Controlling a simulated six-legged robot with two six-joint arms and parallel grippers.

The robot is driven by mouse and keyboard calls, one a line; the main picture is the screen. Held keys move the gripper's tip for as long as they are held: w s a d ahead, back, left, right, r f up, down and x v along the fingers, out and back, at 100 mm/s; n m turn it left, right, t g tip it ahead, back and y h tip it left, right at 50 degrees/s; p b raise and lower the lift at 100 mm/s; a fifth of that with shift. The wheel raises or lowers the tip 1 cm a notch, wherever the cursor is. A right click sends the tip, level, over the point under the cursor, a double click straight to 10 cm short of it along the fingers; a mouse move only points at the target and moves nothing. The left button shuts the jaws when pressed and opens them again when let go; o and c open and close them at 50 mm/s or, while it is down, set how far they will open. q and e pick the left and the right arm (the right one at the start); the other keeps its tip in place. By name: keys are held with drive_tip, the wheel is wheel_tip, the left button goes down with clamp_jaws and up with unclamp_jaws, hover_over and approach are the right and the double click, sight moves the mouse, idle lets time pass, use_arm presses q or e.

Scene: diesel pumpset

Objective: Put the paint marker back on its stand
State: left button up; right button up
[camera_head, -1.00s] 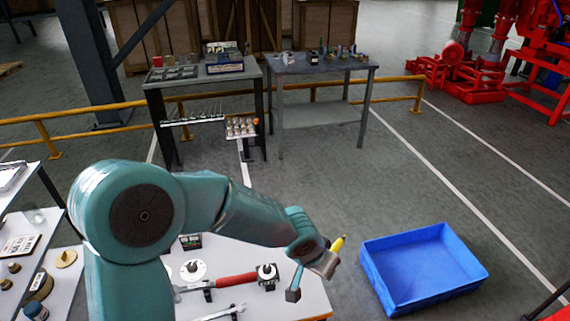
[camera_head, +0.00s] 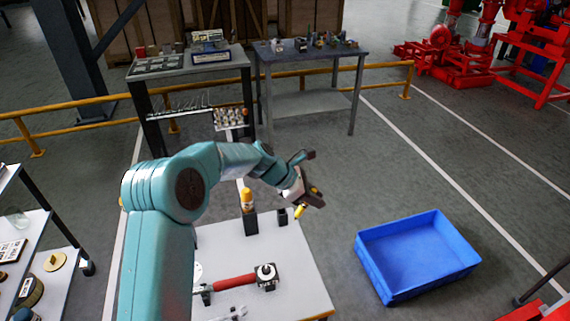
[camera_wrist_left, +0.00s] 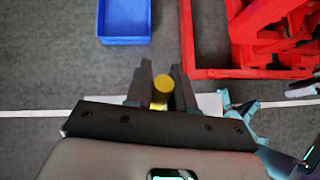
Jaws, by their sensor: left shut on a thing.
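My left gripper (camera_head: 308,197) is shut on a yellow paint marker (camera_head: 299,212), above the far right part of the white table. The marker's lower end points down and slightly left, clear of the tabletop. In the left wrist view the marker (camera_wrist_left: 162,88) shows end-on between the two dark fingers (camera_wrist_left: 160,92). A small dark stand (camera_head: 283,216) is on the table just left of and below the marker; I see nothing in it. My right gripper is not in view.
The white table (camera_head: 254,249) also carries a red-handled tool (camera_head: 234,282) and a dark and silver block (camera_head: 266,276). A blue crate (camera_head: 418,257) is on the floor to the right.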

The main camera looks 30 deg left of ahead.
use_arm(q)
drive_tip(key=w+a+r+n+t+y, duration=0.1)
drive_tip(key=w+a+n+t+y, duration=0.1)
drive_tip(key=a, duration=0.4)
drive_tip(key=w+a+n+t+y, duration=0.3)
drive_tip(key=a+n+t, duration=0.2)
drive_tip(key=a+n, duration=0.2)
drive_tip(key=shift+r+y, duration=0.3)
drive_tip(key=shift+r, duration=0.1)
drive_tip(key=shift+w, duration=0.1)
wheel_tip(320, 180, down, 13)
drive_tip(key=b, duration=1.5)
